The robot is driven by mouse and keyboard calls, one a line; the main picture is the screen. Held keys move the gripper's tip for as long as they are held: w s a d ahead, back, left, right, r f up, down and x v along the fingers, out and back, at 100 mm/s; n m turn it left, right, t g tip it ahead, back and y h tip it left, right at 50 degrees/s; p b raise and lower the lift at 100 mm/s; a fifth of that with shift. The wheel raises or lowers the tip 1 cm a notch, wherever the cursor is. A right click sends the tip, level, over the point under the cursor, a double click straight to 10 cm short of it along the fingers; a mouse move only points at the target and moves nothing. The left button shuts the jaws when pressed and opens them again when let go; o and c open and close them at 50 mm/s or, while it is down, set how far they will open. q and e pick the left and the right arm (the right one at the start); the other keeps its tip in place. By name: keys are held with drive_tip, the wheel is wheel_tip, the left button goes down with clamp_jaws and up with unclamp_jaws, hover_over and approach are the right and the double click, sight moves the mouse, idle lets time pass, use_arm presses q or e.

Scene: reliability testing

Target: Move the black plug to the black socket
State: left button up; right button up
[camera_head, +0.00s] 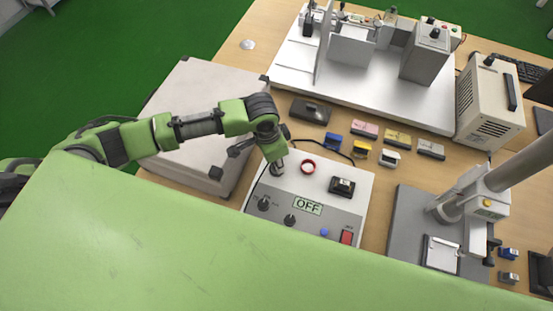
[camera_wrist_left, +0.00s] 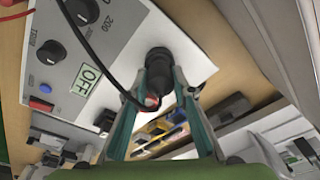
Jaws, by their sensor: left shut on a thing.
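My left gripper (camera_head: 274,160) reaches over the upper left corner of the white control box (camera_head: 330,223) and points down. In the left wrist view its two fingers (camera_wrist_left: 160,80) are closed on the black plug (camera_wrist_left: 158,60), a round black piece at the fingertips. A black cable (camera_wrist_left: 108,75) runs beside it. The plug is over or against the box's top near the corner. I cannot tell if it touches or is seated. The black socket cannot be made out; the plug and gripper may cover it. A red ring-shaped socket (camera_head: 308,167) lies to the right. My right gripper is not in view.
The box carries knobs (camera_head: 264,203), an OFF display (camera_head: 307,206), a red switch (camera_head: 347,237) and a black component (camera_head: 342,187). Small coloured blocks (camera_head: 365,130) lie behind it. A grey case (camera_head: 190,95) stands left, a grey stand base (camera_head: 405,228) right.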

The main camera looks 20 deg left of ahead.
use_arm(q)
drive_tip(key=shift+p, duration=0.45)
idle(0.5)
drive_tip(key=shift+f+b, duration=0.3)
drive_tip(key=shift+f, duration=0.3)
drive_tip(key=o, duration=0.8)
drive_tip(key=shift+o, duration=0.2)
drive_tip(key=shift+r, duration=0.1)
